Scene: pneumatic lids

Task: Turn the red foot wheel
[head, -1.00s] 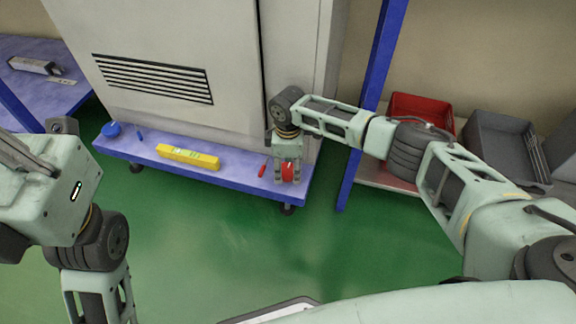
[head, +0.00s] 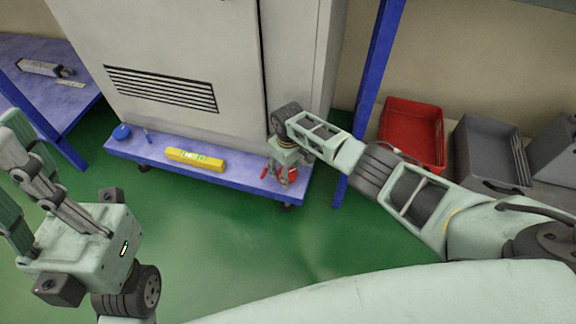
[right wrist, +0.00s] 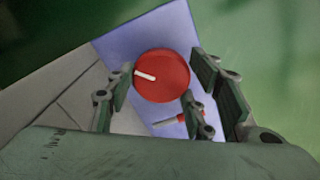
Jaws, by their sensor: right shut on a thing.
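The red foot wheel (head: 291,174) is at the right end of the blue base ledge under the grey cabinet. In the right wrist view it is a round red disc (right wrist: 165,82) with a white line pointing left. My right gripper (head: 284,178) is over it from above, shut on it, with fingers on both sides of the disc in the wrist view. The gripper partly hides the wheel in the head view. My left gripper (head: 22,175) is at the left, empty, its fingers apart and partly cut off by the picture edge.
A red-handled tool (head: 264,174) lies on the ledge (head: 233,182) close beside the wheel. A blue post (head: 367,100) stands right of the cabinet. Green floor in front is clear.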

